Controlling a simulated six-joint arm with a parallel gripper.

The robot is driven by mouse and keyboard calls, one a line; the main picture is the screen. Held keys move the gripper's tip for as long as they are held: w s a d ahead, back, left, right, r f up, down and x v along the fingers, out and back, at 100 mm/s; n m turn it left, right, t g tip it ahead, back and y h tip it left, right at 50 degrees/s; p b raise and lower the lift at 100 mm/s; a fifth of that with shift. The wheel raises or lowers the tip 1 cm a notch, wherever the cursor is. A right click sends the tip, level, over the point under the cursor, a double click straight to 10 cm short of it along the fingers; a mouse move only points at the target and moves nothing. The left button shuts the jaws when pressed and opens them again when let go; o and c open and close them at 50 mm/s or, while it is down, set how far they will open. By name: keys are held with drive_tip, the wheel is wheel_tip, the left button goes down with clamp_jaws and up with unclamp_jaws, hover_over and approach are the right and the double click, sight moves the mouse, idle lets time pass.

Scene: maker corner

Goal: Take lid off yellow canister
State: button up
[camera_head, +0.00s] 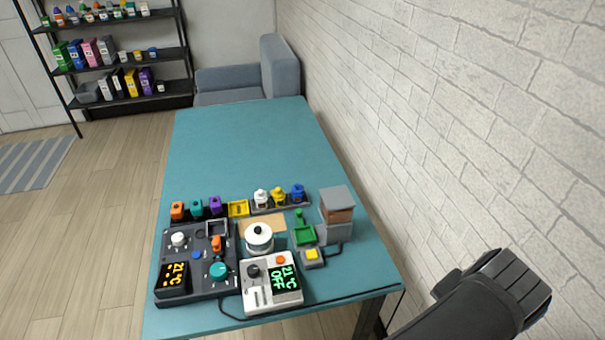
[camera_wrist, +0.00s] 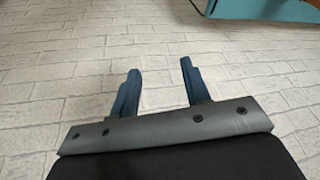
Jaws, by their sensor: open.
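The yellow canister (camera_head: 278,198) stands upright near the back of the crowded end of the teal table, in a dark rack between a white canister (camera_head: 261,198) and a blue canister (camera_head: 298,193). A dark knob-like top shows on it; the seam of its lid is too small to make out. My gripper (camera_wrist: 158,72) is open and empty in the wrist view, with two blue fingers spread against white brick wall. My arm shows at the lower right of the head view, off the table's right side, well apart from the canister.
In front of the rack are a white round pot (camera_head: 259,238), a black control panel (camera_head: 200,262) and a white meter (camera_head: 271,284). A grey-topped box (camera_head: 337,206) stands right of the rack. The brick wall (camera_head: 480,130) runs along the right. The table's far half is clear.

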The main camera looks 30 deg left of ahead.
drive_tip(key=s+d+f+m+g+h, duration=0.25)
drive_tip(key=d+g, duration=0.25)
drive_tip(key=d, duration=0.3)
drive_tip(key=w+a+r+n+t, duration=0.1)
drive_tip(key=w+a+r+n, duration=0.15)
drive_tip(key=w, duration=0.95)
drive_tip(key=w+a+n+t, duration=0.3)
drive_tip(key=w+a, duration=1.2)
drive_tip(key=a, duration=0.5)
drive_tip(key=w+a+n+y, duration=0.2)
drive_tip(key=a+n, duration=0.1)
drive_tip(key=a, duration=1.7)
drive_tip(key=s+a+f+n+t+y, duration=0.1)
drive_tip(key=s+a, duration=0.2)
drive_tip(key=a, duration=0.7)
drive_tip(key=s+a+f+n+y, duration=0.1)
drive_tip(key=s+a+f, duration=0.15)
drive_tip(key=a, duration=0.65)
approach(278, 189)
drive_tip(key=f, duration=0.2)
drive_tip(key=shift+w+x, duration=0.2)
drive_tip(key=shift+x, duration=1.5)
drive_tip(key=shift+w+x, duration=0.15)
drive_tip(key=shift+x, duration=1.55)
drive_tip(key=shift+a+r, duration=0.15)
drive_tip(key=shift+r, duration=0.05)
